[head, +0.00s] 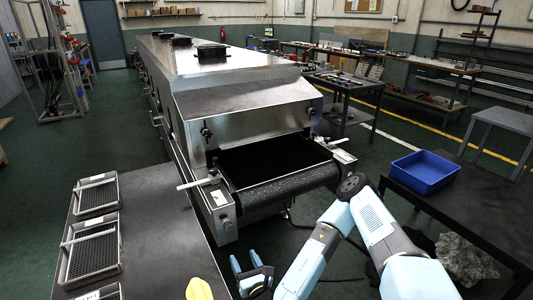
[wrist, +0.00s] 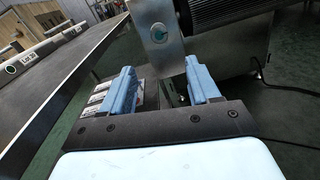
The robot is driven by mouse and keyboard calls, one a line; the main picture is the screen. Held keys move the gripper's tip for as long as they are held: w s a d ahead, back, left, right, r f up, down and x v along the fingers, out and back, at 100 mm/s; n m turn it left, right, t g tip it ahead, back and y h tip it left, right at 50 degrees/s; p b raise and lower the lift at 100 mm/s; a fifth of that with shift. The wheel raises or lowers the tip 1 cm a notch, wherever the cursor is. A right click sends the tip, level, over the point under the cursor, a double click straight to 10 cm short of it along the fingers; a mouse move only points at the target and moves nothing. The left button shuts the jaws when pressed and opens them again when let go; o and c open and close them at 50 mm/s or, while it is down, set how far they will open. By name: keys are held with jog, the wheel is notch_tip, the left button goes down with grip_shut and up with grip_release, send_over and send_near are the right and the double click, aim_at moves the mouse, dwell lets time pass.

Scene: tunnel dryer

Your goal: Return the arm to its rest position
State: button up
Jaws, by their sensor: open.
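My gripper (head: 251,268) is in the lower middle of the head view, low in front of the tunnel dryer's belt end and to the right of the dark table with the trays. Its two light-blue fingers stand apart and hold nothing. My arm is bent, with its elbow raised near the belt's right end. In the wrist view the open fingers of my gripper (wrist: 161,90) point toward the metal end plate (wrist: 156,35) of the dryer. The ends of the fingers look close to the plate in the picture, but I cannot tell the gap.
The dryer's black belt roller (head: 285,187) lies ahead. The dark left table (head: 158,230) carries mesh trays (head: 92,247) and a yellow object (head: 199,289). A blue bin (head: 424,171) stands on the right table (head: 470,205). A grey rock (head: 464,261) lies on the floor.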

notch_tip(320, 180, up, 16)
jog(key=w+a+n+g+y, duration=0.1)
jog(key=n+g+y, duration=0.4)
jog(key=n+y, duration=0.55)
jog(key=s+d+r+n+g, duration=0.3)
jog(key=s+r+n+g, duration=0.4)
jog(key=r+n+g, duration=0.7)
jog(key=s+d+r+n+t+h, duration=0.2)
jog(key=d+r+h, duration=0.3)
jog(key=d, duration=0.5)
jog(key=s+d+r+n+t+h, duration=0.2)
jog(key=d+r+n+t+h, duration=0.1)
jog(key=d+h, duration=0.4)
jog(key=s+d+r+n+t+h, duration=0.2)
jog(key=d+r+h, duration=0.5)
jog(key=d, duration=0.7)
jog(key=shift+s+r+t, duration=0.15)
jog(key=shift+s+t, duration=0.15)
jog(key=shift+t, duration=0.6)
